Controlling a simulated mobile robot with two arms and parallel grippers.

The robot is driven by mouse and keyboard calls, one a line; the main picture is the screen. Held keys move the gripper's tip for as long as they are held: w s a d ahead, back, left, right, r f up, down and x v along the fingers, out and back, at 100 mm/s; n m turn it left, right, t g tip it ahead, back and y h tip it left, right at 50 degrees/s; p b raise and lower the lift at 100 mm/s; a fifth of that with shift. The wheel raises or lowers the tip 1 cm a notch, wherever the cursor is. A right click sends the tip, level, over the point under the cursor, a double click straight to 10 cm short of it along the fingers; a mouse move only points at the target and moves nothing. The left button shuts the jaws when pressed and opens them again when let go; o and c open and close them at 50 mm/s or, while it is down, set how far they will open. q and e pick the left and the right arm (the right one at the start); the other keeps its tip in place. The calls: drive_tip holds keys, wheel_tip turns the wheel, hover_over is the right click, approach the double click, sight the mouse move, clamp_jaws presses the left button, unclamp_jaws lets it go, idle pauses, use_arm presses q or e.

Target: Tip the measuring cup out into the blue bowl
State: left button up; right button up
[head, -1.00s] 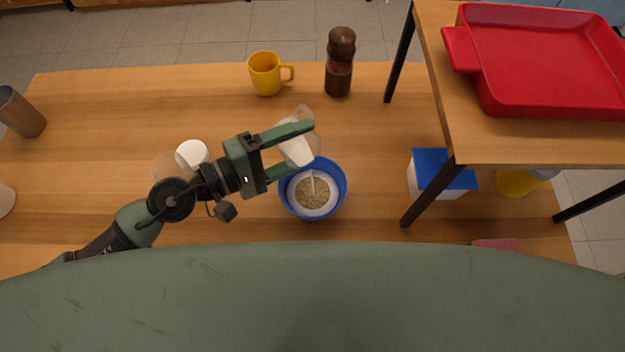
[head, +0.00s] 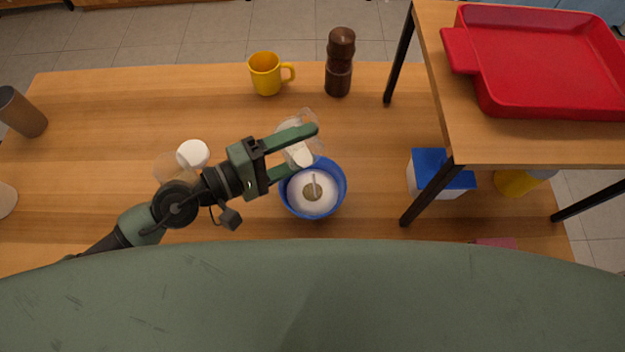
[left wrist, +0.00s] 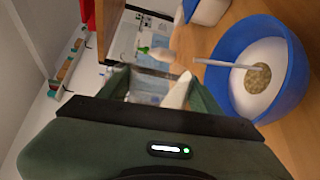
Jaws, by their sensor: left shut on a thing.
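The blue bowl (head: 342,188) stands on the table below my left gripper. White stuff covers most of what is in it, with a tan grainy patch in the middle. My left gripper (head: 306,142) is shut on the clear measuring cup (head: 302,119), which is tilted over the bowl's far edge. White stuff lies at the cup's lower end. In the left wrist view, a thin pale stream or stick runs toward the middle of the bowl (left wrist: 224,70); I cannot tell which. The cup (left wrist: 148,88) sits between the fingers there. My right gripper is not in view.
A yellow mug (head: 265,75) and a dark brown mill (head: 339,65) stand behind the bowl. A white-lidded clear jar (head: 193,154) is left, partly behind my arm. A raised shelf (head: 520,148) with a red tray (head: 540,60) and a blue-topped box (head: 428,165) are right.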

use_arm(q)
drive_tip(key=shift+s+d+r+m, duration=0.15)
drive_tip(key=shift+s+r+m, duration=0.05)
drive_tip(key=shift+m, duration=0.6)
idle(0.6)
